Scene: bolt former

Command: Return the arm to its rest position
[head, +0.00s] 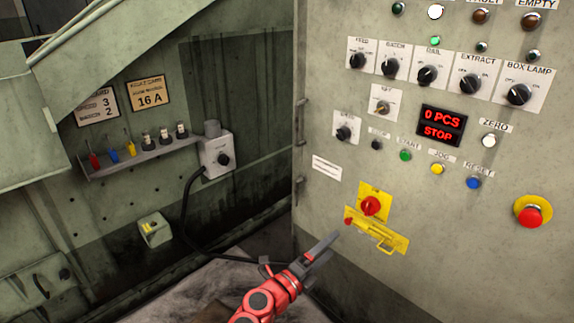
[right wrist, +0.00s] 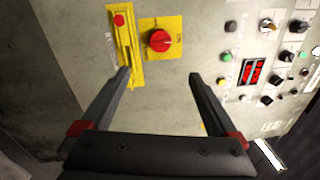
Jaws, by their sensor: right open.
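My right arm is red and reaches up from the bottom of the head view. Its gripper (head: 322,246) is in front of the lower left part of the grey control panel (head: 330,115). In the right wrist view the gripper (right wrist: 158,76) is open, with two dark fingers apart and nothing between them. The red rotary switch on its yellow plate (head: 370,205) is just above and to the right of the fingers in the head view. The yellow hasp bar (head: 378,232) lies below that switch. My left gripper is not in view.
The panel carries several knobs and buttons, a red emergency button (head: 530,216) and a display (head: 441,125) reading "0 PCS STOP". At left, a small shelf (head: 135,158) holds coloured tools beside a grey switch box (head: 217,156) with a black cable. A small box (head: 154,229) sits lower.

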